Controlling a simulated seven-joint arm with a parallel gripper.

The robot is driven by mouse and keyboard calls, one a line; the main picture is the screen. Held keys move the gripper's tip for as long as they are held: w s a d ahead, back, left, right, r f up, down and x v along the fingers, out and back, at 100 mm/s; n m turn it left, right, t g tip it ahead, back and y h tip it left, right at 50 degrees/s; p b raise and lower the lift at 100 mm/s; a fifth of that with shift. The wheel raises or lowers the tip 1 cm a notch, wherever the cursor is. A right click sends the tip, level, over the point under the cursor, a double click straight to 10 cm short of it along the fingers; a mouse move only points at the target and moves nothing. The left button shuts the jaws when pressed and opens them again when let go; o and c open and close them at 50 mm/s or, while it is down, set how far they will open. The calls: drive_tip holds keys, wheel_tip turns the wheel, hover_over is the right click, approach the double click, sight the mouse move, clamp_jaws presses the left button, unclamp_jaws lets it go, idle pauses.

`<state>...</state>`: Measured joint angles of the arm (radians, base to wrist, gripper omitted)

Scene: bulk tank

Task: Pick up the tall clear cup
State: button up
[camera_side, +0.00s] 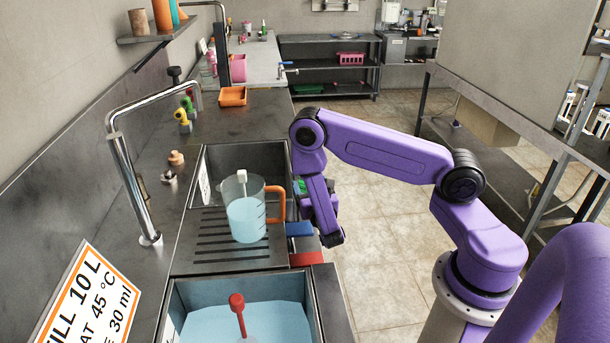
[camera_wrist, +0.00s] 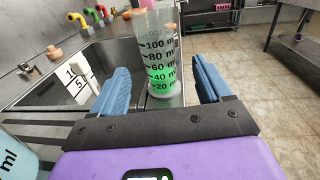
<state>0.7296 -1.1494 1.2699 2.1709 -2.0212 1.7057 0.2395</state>
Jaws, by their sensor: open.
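The tall clear cup (camera_wrist: 162,58) stands upright on the metal rim right of the sink. My gripper (camera_wrist: 162,80) is open, with one blue finger on each side of the cup and a visible gap on both sides. In the side view my gripper (camera_side: 306,190) is over the right edge of the counter and hides most of the cup; only a bit of green shows.
A clear jug (camera_side: 246,212) with blue liquid and an orange handle stands on the drainboard left of my gripper. A blue block (camera_side: 298,229) and a red block (camera_side: 308,258) lie along the counter edge. A tall tap (camera_side: 135,180) stands at left. Open floor lies right.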

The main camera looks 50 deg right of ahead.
drive_tip(key=shift+x, duration=3.85)
drive_tip(key=shift+a, duration=0.1)
drive_tip(key=shift+c, duration=0.3)
drive_tip(key=c, duration=1)
